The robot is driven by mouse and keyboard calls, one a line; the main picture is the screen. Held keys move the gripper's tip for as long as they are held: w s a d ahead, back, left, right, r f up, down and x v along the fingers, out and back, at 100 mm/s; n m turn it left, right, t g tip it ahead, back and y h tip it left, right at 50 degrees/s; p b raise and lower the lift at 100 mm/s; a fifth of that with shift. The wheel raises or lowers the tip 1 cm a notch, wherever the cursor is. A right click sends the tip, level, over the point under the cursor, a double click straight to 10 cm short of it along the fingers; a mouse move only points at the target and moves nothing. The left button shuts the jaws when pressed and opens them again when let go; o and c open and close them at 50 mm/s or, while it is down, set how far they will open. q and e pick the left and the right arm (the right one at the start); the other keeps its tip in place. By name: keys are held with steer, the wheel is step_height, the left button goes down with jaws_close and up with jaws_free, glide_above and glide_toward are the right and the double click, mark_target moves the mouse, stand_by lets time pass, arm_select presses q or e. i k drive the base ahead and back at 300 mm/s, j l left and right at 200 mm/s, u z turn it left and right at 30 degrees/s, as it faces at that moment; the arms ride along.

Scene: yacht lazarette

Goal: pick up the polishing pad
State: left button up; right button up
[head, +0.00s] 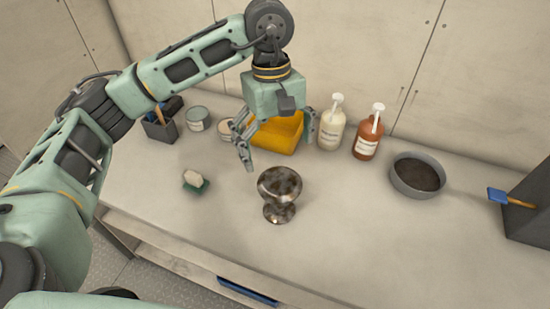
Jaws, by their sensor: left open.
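A small pad with a pale top and a green underside (195,181) lies on the bench, left of a tarnished metal goblet (279,187). It looks like the polishing pad. My left gripper (278,148) hangs pointing down, open, with its fingers spread in front of a yellow bin (284,138). It is above and behind the goblet, right of the pad and apart from it. The fingers hide part of the bin. My right gripper is not in view.
Two tins (198,118) and a dark caddy (160,130) stand at back left. White (331,130) and brown (368,138) pump bottles stand near the wall. A grey bowl (393,180) and a dark box with a blue brush (498,195) are right. The right front bench (390,240) is clear.

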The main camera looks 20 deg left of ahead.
mark_target(195, 184)
steer(key=u, duration=1.3)
